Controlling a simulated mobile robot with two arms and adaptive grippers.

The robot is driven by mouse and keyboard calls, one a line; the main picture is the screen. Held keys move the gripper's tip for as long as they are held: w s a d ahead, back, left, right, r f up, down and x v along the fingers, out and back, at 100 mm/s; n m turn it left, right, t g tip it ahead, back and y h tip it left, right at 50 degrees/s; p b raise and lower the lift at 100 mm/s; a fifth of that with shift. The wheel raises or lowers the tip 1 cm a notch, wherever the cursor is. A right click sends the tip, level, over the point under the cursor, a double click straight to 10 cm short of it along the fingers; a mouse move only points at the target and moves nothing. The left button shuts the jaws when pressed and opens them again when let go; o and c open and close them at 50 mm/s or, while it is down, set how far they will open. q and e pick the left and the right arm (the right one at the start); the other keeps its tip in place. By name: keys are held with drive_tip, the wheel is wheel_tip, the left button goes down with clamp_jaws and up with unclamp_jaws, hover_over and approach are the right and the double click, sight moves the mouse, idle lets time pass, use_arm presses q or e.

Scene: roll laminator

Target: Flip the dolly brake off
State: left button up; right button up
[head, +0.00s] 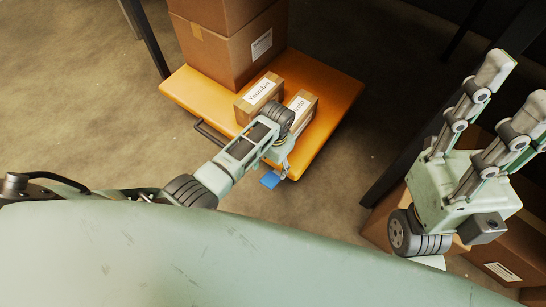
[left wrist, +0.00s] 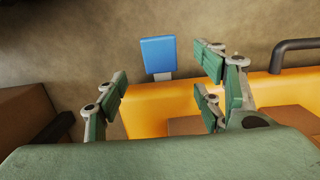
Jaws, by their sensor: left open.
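The blue brake pedal (head: 270,180) sticks out from the near corner edge of the orange dolly (head: 325,130). In the left wrist view the blue pedal (left wrist: 158,53) shows on a short grey stem beside the dolly's orange edge (left wrist: 145,112). My left gripper (head: 281,157) is over this edge, just above the pedal. In the left wrist view its green-padded fingers (left wrist: 165,82) are spread, with the pedal seen in the gap between them; contact does not show. My right gripper (head: 512,90) is raised at the right, fingers apart and empty, partly cut off.
Large brown boxes (head: 225,50) stand on the dolly's far part, with two small labelled boxes (head: 258,92) close to my left gripper. A dark handle bar (head: 210,135) projects from the left side. More cartons (head: 500,255) stand at right. The floor beside the dolly is clear.

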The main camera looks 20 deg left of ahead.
use_arm(q)
drive_tip(key=shift+w+d+r, duration=0.1)
drive_tip(key=shift+w+r, duration=0.05)
drive_tip(key=shift+r, duration=1.05)
drive_tip(key=shift+w+r, duration=0.1)
drive_tip(key=shift+r, duration=1.05)
drive_tip(key=shift+s, duration=0.1)
